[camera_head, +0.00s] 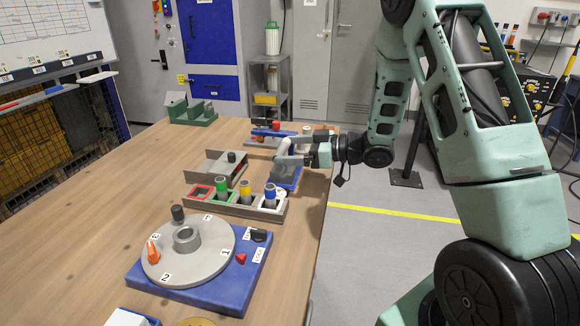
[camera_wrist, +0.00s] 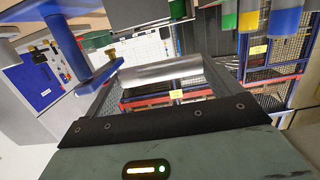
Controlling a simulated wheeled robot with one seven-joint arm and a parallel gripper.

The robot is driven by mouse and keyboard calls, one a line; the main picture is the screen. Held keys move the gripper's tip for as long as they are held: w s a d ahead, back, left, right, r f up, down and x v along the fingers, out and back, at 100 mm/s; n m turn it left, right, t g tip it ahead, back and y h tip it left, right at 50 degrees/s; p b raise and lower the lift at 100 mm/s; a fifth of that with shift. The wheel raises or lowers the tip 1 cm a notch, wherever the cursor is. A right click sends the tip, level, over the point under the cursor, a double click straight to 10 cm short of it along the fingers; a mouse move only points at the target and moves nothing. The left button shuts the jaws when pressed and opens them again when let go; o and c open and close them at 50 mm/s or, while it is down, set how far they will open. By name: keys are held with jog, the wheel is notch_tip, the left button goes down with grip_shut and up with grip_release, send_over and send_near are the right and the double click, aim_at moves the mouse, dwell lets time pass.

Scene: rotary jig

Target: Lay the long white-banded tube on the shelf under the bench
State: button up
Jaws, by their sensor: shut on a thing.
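My gripper (camera_head: 292,150) is over the right part of the wooden bench, behind the tube rack. In the wrist view its jaws (camera_wrist: 160,82) are shut on a plain silver-grey cylindrical piece (camera_wrist: 160,74) lying across between them. No white band shows on this piece, so I cannot tell whether it is the long white-banded tube. In the head view the gripper mostly hides it. The shelf under the bench (camera_head: 110,215) is hidden below the bench top.
The rack (camera_head: 232,208) holds upright tubes with green, yellow and blue bands, nearer than my gripper. A blue-based turntable (camera_head: 215,235) sits at the front. A grey channel block (camera_head: 215,165) lies left of my gripper. Open floor (camera_head: 365,260) lies right of the bench edge.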

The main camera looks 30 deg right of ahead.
aim_at(288, 169)
jog(key=shift+f, duration=2.2)
jog(key=shift+f, duration=0.25)
jog(key=o, duration=0.7)
jog(key=shift+o, duration=0.2)
jog(key=b+v, duration=0.2)
jog(key=v, duration=1.5)
notch_tip(288, 169, up, 4)
jog(key=g+h+p, duration=0.1)
jog(key=p, duration=0.4)
jog(key=x, duration=1.8)
jog(key=shift+w+a+f, duration=0.15)
jog(key=shift+f, duration=0.25)
